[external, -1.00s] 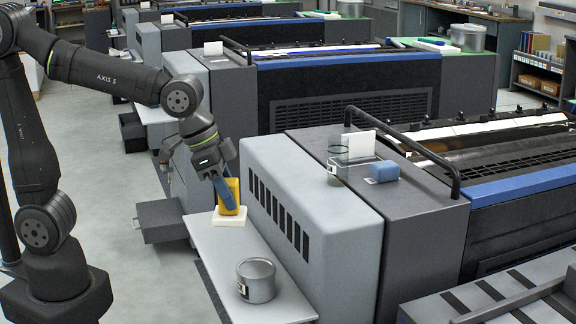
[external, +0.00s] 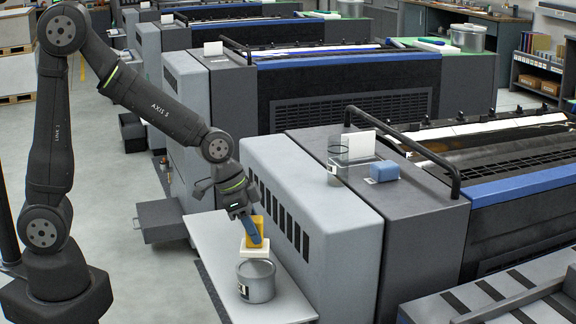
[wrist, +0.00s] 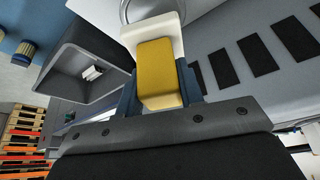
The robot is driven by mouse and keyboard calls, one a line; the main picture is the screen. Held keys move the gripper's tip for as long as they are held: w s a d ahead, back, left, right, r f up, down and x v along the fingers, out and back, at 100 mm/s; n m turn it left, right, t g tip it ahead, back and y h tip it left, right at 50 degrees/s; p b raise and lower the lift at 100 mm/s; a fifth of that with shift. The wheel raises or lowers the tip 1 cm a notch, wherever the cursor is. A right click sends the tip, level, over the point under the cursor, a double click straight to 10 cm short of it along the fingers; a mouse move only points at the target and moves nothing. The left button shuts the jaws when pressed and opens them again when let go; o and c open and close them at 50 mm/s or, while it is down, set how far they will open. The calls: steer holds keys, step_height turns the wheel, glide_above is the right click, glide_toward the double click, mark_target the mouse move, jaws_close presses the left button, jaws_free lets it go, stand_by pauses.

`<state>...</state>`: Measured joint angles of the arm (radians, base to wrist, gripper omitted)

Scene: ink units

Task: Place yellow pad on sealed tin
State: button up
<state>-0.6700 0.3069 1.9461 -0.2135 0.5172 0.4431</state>
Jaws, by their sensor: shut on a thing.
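The yellow pad (external: 257,224) is a yellow block with a white slab (external: 255,251) at its lower end. My gripper (external: 253,232) is shut on the yellow block, with blue fingers at its sides. In the wrist view the yellow block (wrist: 158,70) lies between the fingers, and the white slab (wrist: 158,28) shows beyond it. The grey sealed tin (external: 257,284) stands upright on the light shelf, and the slab overlaps its rear rim in the external view. Part of the tin's rim (wrist: 128,8) shows in the wrist view. I cannot tell whether slab and tin touch.
The light grey shelf (external: 215,240) runs beside a grey press housing (external: 310,205) with dark vent slots. A glass jar (external: 338,160) and a blue block (external: 384,171) are on the housing's dark top. A dark open tray (external: 160,220) is at the left.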

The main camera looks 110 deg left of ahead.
steer(key=shift+a+f, duration=0.15)
steer(key=shift+f, duration=1.9)
steer(key=shift+f, duration=0.2)
steer(key=o, duration=1)
steer(key=v, duration=1.2)
steer(key=shift+r, duration=0.2)
